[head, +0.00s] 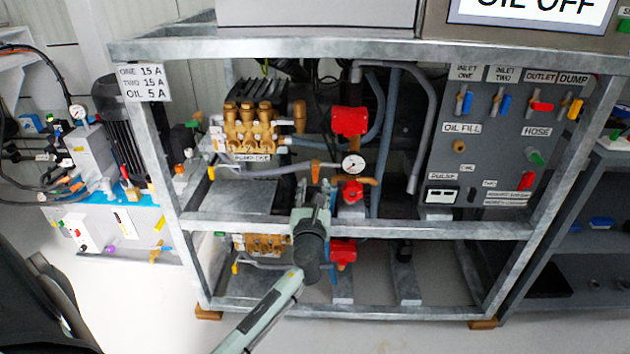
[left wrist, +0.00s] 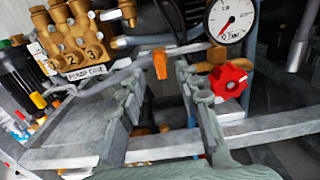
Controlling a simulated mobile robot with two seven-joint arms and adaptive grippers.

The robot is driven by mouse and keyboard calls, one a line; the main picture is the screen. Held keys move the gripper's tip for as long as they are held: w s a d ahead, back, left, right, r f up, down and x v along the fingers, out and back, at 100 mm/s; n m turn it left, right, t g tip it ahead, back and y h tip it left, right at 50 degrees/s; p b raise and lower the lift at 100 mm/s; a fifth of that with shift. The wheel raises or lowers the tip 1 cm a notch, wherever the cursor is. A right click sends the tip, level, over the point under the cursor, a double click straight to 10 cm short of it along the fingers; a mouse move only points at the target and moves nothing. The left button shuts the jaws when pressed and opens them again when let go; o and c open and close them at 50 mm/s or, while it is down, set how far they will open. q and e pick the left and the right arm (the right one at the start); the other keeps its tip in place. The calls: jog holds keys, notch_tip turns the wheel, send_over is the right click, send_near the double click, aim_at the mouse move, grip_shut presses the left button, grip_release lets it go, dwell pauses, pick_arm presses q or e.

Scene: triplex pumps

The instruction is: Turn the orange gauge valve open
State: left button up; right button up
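The orange gauge valve (head: 315,170) is a small orange handle on the pipe left of the round white gauge (head: 352,164). In the left wrist view the orange handle (left wrist: 160,64) points down, with the gauge (left wrist: 232,20) to its upper right. My left gripper (head: 315,186) reaches up from below, just in front of the handle. In the left wrist view its two fingers (left wrist: 161,76) are apart, with the handle showing in the gap near the tips. I cannot tell whether either finger touches it. My right gripper is not in view.
A red knob (left wrist: 230,81) sits close to the right finger, below the gauge. The brass pump (head: 252,128) is to the left. A grey frame bar (head: 400,229) crosses below the valve. A panel of small coloured valves (head: 480,140) stands at the right.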

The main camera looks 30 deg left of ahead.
aim_at(315, 176)
pick_arm(q)
jog(key=x, duration=0.4)
jog(key=shift+w, duration=0.1)
grip_shut()
